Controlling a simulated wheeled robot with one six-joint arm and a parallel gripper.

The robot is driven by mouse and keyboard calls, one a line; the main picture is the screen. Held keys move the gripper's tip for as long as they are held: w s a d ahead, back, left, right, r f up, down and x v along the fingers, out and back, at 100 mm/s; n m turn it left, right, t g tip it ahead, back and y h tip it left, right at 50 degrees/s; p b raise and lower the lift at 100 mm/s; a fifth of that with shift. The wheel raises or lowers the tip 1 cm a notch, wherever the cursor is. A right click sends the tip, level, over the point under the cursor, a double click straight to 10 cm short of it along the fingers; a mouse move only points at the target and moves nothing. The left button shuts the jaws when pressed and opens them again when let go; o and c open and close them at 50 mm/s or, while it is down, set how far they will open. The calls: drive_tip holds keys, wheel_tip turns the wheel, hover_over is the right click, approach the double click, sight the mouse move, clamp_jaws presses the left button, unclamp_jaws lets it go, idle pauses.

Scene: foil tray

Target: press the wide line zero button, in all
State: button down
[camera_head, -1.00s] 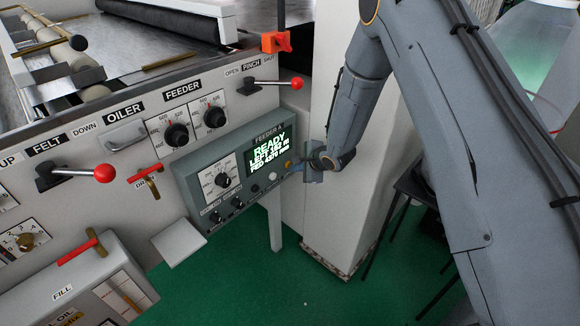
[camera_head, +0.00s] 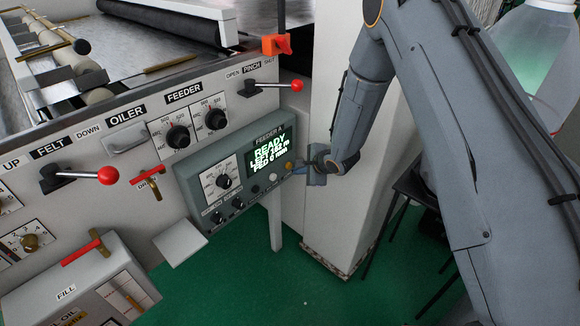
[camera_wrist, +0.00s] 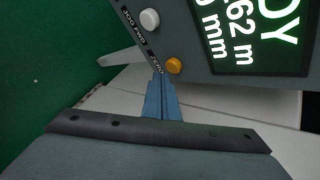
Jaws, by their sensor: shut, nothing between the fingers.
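The feeder panel (camera_head: 205,172) is a grey box on the machine's front. Its screen (camera_head: 268,152) reads READY, LEFT 162 m and FED 0 mm. An orange button (camera_head: 289,165) sits below the screen's right end, and in the wrist view the orange button (camera_wrist: 174,66) is beside the word ZERO. A white button (camera_wrist: 150,19) is along the same row, also in the head view (camera_head: 273,177). My gripper (camera_wrist: 158,76) is shut and empty, its blue tips close beside the orange button. I cannot tell whether they touch it. In the head view my gripper (camera_head: 301,167) is small.
A dial (camera_head: 223,181) and small knobs are on the panel's left. A red-knobbed PINCH lever (camera_head: 296,86) sticks out above. A pale column (camera_head: 345,215) stands right behind my gripper. Green floor lies open below.

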drive_tip(key=shift+s+d+p, duration=0.55)
drive_tip(key=shift+s+d, duration=0.25)
drive_tip(key=shift+d, duration=0.2)
drive_tip(key=shift+s+d+p, duration=0.55)
drive_tip(key=shift+s+d, duration=0.2)
drive_tip(key=shift+d, duration=0.2)
drive_tip(key=s+d+r+n+g+h, duration=0.2)
drive_tip(key=s+d+r+n+h, duration=0.45)
drive_tip(key=d+r, duration=0.75)
drive_tip(key=s+d+r+n+g, duration=0.2)
drive_tip(key=s+r+n, duration=0.2)
drive_tip(key=s, duration=0.8)
drive_tip(key=s+d+r+n+g, duration=0.2)
drive_tip(key=s+r+n, duration=0.3)
drive_tip(key=s, duration=0.7)
drive_tip(key=shift+s+d+r+y, duration=0.2)
drive_tip(key=shift+s+d+y, duration=0.05)
drive_tip(key=shift+s+y, duration=0.15)
